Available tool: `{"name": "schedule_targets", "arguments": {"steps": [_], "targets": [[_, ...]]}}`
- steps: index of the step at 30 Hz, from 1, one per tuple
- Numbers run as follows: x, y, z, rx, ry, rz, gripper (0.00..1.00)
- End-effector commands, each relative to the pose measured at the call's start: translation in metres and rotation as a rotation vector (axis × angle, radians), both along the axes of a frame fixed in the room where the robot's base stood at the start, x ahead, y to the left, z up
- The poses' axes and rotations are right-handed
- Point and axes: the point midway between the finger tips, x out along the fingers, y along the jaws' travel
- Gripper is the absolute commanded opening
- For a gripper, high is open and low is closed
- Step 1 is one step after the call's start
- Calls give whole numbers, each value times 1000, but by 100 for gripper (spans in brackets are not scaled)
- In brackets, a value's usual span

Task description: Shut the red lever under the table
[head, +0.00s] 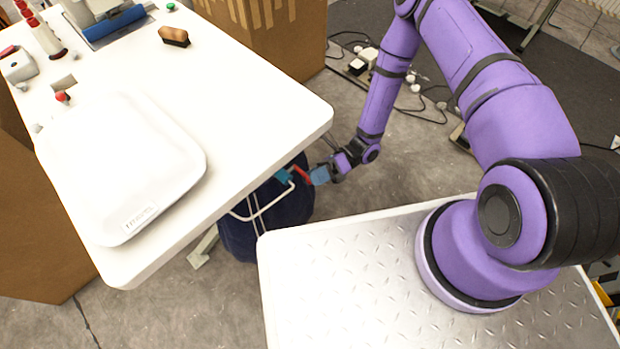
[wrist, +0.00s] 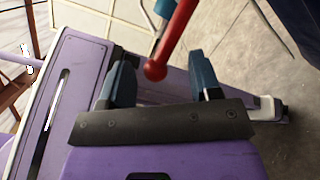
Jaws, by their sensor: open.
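The red lever (head: 301,174) shows in the head view just past the table's edge, at the tip of my gripper (head: 306,177). In the wrist view the red lever (wrist: 175,37) runs down from the top and ends in a round knob. My gripper (wrist: 162,82) is open there, with its two blue fingers apart. The knob end lies between the fingers in the picture, closer to the left one. I cannot tell whether a finger touches it. The white table (head: 235,118) hides what lies under it.
A white wire frame (head: 262,209) and a dark blue bag-like thing (head: 295,207) are below the table edge. Cardboard boxes (head: 275,35) stand behind. Cables and plugs (head: 362,62) lie on the floor at the back.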

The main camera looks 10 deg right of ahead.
Motion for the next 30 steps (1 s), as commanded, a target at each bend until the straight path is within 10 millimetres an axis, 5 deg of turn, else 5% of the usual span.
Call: {"name": "schedule_targets", "arguments": {"steps": [14,22,30], "targets": [[-6,13,0,-1,0,-1,58],[-5,13,0,0,0,0,0],[-5,11,1,6,-6,-1,0]]}}
